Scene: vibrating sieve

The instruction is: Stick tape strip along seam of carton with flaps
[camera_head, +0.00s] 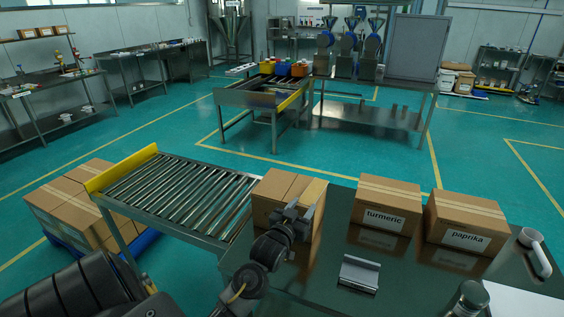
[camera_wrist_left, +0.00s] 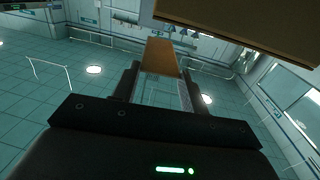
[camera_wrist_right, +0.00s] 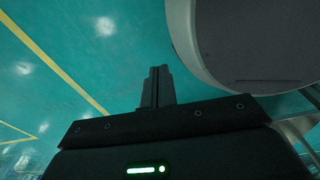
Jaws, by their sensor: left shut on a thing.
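The plain brown carton (camera_head: 272,187) stands at the left end of the dark table, beside the roller conveyor. My left gripper (camera_head: 298,210) is at its near right side and partly hides it. It is shut on a tan tape strip (camera_wrist_left: 160,57), which shows between the fingers in the left wrist view. A carton underside or side (camera_wrist_left: 245,25) fills the top right there. In the head view a lighter tan patch (camera_head: 315,191) shows at the carton's right; whether it is the strip or a flap I cannot tell. My right gripper (camera_wrist_right: 157,86) is shut and empty.
Two taped cartons, turmeric (camera_head: 386,204) and paprika (camera_head: 465,222), stand to the right on the table. A grey metal holder (camera_head: 359,273) lies in front. A white handled object (camera_head: 535,252) and a dark-capped jar (camera_head: 470,297) are at the right. The roller conveyor (camera_head: 180,196) is left.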

